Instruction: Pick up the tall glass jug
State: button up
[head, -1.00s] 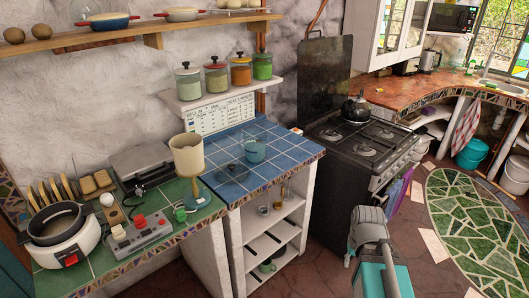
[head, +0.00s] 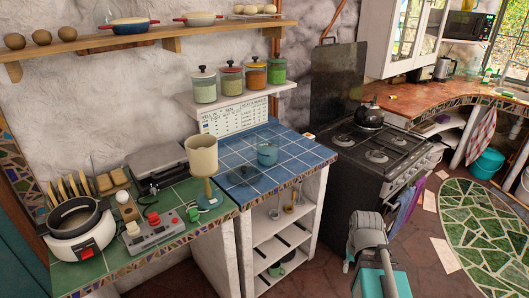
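My grey and teal arm is folded at the lower middle right, in front of the stove and over the floor. My gripper (head: 349,262) seems to be at its lower left side, small and partly hidden, far from the shelf and counters. I cannot tell whether it is open or shut.
A beige goblet (head: 202,155), a control box (head: 155,235) and a white cooker (head: 82,245) crowd the green counter. Several lidded jars stand on the white shelf (head: 225,105). A black stove (head: 350,185) stands right of the blue counter.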

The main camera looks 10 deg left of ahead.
aim_at(268, 141)
jog(key=u, duration=0.05)
jog(key=i, duration=0.9)
jog(key=z, duration=0.1)
